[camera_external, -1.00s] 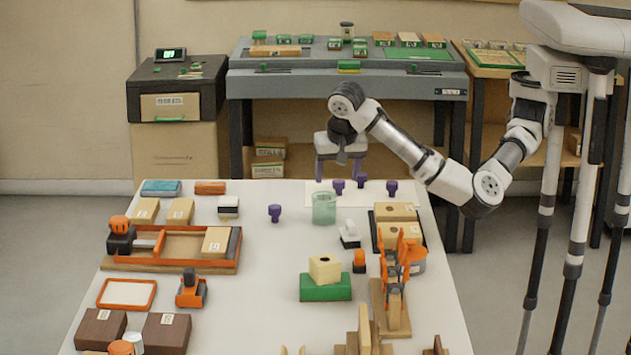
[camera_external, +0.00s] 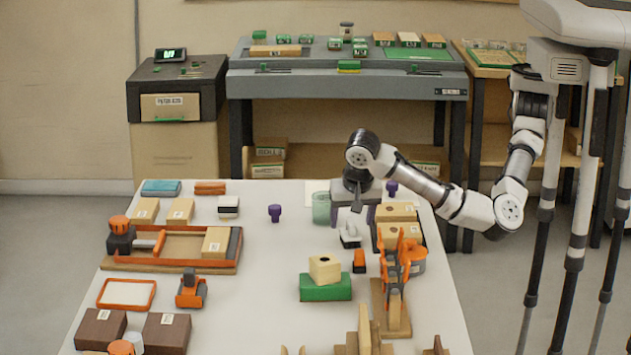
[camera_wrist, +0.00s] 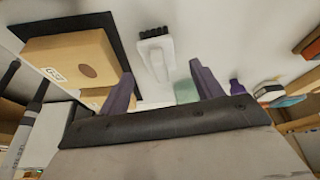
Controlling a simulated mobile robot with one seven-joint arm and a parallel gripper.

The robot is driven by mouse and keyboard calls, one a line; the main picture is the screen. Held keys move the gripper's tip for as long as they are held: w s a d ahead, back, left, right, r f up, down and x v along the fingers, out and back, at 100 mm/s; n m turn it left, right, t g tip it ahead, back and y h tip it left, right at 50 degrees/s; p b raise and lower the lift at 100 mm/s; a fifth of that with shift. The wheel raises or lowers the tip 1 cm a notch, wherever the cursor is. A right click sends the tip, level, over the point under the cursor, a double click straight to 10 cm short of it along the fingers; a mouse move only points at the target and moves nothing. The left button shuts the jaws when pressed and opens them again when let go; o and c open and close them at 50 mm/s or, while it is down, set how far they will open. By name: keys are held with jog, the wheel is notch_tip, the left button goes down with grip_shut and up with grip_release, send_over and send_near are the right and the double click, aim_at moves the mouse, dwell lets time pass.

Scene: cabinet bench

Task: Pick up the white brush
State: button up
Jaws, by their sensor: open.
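The white brush (camera_external: 349,236) lies on the white table, just below my gripper in the external view. In the wrist view the brush (camera_wrist: 157,55) shows a white body with dark bristles at its top end. My gripper (camera_external: 352,217) points down above and slightly behind the brush. Its purple fingers (camera_wrist: 162,80) are spread apart with nothing between them, and the brush appears beyond the fingertips. I cannot tell the exact height gap.
A translucent green jar (camera_external: 321,209) stands close to the left of my gripper. Wooden blocks in a dark tray (camera_external: 376,238) are close on the right. An orange-capped item (camera_external: 359,262) and a green block (camera_external: 325,288) lie in front. A purple peg (camera_external: 275,213) stands farther left.

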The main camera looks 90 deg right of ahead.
aim_at(351, 222)
jog(key=shift+p+x, duration=0.6)
jog(key=shift+x, duration=1.65)
jog(key=shift+c, duration=0.2)
jog(key=c, duration=1)
jog(key=shift+r, duration=0.15)
